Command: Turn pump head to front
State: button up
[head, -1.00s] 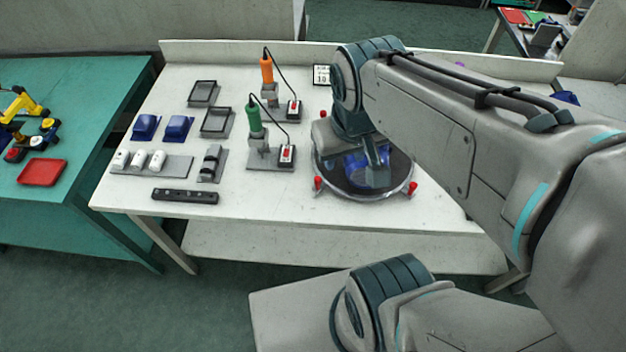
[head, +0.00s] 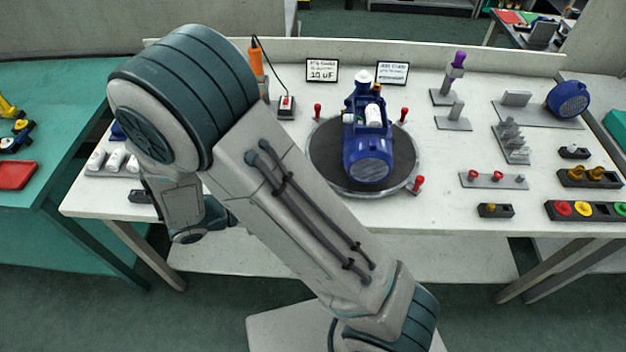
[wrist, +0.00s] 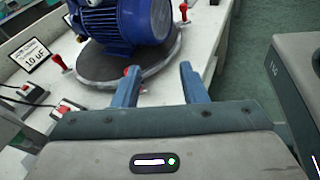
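The blue pump unit (head: 367,140) sits on a round dark-topped turntable (head: 328,175) in the middle of the bench. Its round finned motor end faces the near side of the bench. A white part (head: 362,77), seemingly on the pump head, is at the far end. In the wrist view the blue finned motor (wrist: 125,22) stands beyond my fingers on the turntable (wrist: 100,68). My gripper (wrist: 161,84) is open and empty, its two blue fingers apart and clear of the motor. In the head view my arm mostly hides the gripper, left of the turntable.
Red-knobbed posts (head: 417,185) ring the turntable. Small parts and a button strip (head: 588,210) lie at the right.

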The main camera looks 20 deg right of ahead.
jog(key=a+f+n+t, duration=0.1)
jog(key=a+f+n+t+b, duration=0.1)
jog(key=a+f+n+t, duration=0.1)
jog(key=w+a+f+n+t+h, duration=0.1)
jog(key=t, duration=0.1)
jog(key=shift+a+f+n, duration=0.3)
jog(key=shift+a+f, duration=0.05)
jog(key=shift+a, duration=0.05)
jog(key=shift+w+d, duration=0.1)
jog(key=shift+w, duration=0.05)
jog(key=p+x, duration=0.1)
jog(key=x, duration=1.2)
jog(key=shift+w+d, duration=0.1)
jog(key=shift+d, duration=0.15)
jog(key=shift+c, duration=0.3)
grip_shut()
